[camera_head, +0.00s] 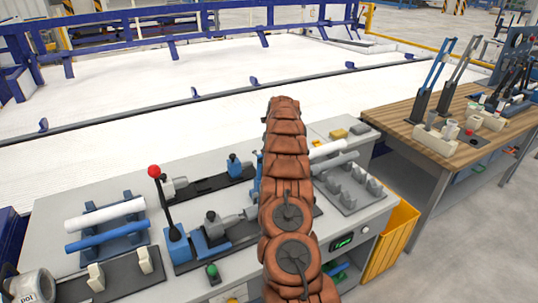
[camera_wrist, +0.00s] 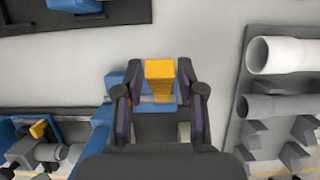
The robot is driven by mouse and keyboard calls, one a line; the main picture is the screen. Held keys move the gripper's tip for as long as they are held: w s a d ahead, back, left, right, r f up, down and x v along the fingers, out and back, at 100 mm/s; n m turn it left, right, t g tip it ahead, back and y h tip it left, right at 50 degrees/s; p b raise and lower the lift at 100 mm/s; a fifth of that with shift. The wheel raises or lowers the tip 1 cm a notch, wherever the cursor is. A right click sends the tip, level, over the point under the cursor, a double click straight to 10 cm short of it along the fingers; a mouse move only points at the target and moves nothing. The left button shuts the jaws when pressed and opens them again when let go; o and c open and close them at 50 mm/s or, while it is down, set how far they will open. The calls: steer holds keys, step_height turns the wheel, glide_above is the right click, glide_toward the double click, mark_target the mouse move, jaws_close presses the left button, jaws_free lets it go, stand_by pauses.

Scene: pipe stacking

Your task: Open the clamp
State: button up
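My gripper (camera_wrist: 160,75) shows in the wrist view with its two dark fingers spread, one on each side of a yellow handle (camera_wrist: 160,72). Narrow gaps seem to show between fingers and handle, so it looks open around the handle. The handle stands on a blue clamp (camera_wrist: 115,80), mostly covered by my gripper. In the head view my brown-sleeved arm reaches over the bench and hides my gripper and this handle. A sliver of blue clamp shows left of the arm. Whether the clamp's jaw is open cannot be told.
White (camera_wrist: 283,54) and grey (camera_wrist: 272,106) pipes lie on a rack at right. A red-knobbed lever (camera_head: 154,171) rises left of my arm. A wooden table (camera_head: 406,108) stands right.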

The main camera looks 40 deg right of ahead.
steer(key=shift+o, duration=0.2)
steer(key=shift+r, duration=0.1)
steer(key=d+v, duration=0.1)
steer(key=v, duration=1)
steer(key=shift+s+a+r, duration=0.25)
steer(key=shift+a+r, duration=0.15)
steer(key=shift+a, duration=0.1)
